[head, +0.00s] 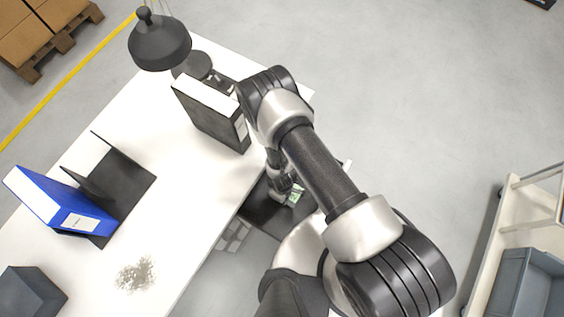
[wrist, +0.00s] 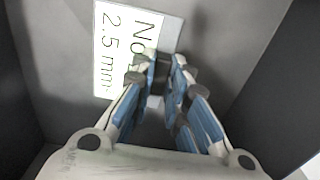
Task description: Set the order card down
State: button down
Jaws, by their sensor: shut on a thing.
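The order card (wrist: 122,50) is white with a green edge and dark print reading "No" and "2.5 mm" in the wrist view. My gripper (wrist: 165,68) is shut on the card near its right-hand edge, with the fingertips close together. In the head view, the card (head: 295,197) shows as a small pale and green patch at my gripper (head: 286,190), partly hidden by my arm. They are over a dark box or tray (head: 259,211) at the table's right edge. I cannot tell whether the card touches the grey surface behind it.
The white table (head: 185,190) carries a black binder (head: 208,122), a dark lamp (head: 160,45), a blue binder (head: 58,202) by a black stand, a dark bin (head: 30,292) and a small grey pile (head: 136,274). A cart with a grey crate (head: 525,285) stands at right. Dark walls flank my gripper.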

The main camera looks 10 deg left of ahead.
jog(key=shift+f+b, duration=0.4)
jog(key=shift+f, duration=1.1)
jog(key=shift+f, duration=0.1)
jog(key=c, duration=1.6)
grip_release()
jog(key=shift+o, duration=0.2)
notch_tip(320, 180, up, 12)
jog(key=p, duration=0.4)
